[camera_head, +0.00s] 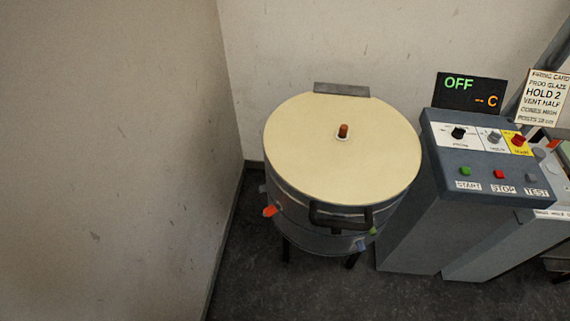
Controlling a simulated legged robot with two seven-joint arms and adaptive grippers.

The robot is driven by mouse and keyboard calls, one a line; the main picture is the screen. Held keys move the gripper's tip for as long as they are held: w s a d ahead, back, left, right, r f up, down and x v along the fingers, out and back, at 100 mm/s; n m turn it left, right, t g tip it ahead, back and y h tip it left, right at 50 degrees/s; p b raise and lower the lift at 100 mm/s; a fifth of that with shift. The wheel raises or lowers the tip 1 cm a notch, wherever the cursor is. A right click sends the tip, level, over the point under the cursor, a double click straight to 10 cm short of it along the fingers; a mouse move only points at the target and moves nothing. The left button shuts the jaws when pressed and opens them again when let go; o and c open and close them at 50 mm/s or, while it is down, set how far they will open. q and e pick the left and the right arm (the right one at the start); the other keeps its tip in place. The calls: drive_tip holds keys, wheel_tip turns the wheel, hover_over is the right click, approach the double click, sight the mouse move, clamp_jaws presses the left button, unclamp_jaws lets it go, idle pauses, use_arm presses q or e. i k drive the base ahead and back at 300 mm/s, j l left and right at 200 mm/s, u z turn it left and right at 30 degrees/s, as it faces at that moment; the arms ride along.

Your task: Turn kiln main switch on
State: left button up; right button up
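The kiln's control panel (478,160) is a grey sloped box at the right. A red knob (518,140) sits on a yellow plate (512,148) at the panel's upper right; its label is too small to read surely, and I cannot tell its exact setting. A black display (468,93) behind the panel reads OFF in green and dashes with C in orange. The round kiln (340,170) stands left of the panel, its cream lid (330,155) shut with a brown plug (343,131) on top. Neither of my grippers is in view.
A black knob (458,133), a grey knob (494,136) and START (466,171), STOP (499,174) and TEST (532,177) buttons share the panel. A firing card (542,97) stands at its back right. A bare wall (110,150) fills the left; dark floor (300,295) is clear in front.

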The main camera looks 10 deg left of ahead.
sight(518, 140)
drive_tip(key=z, duration=1.3)
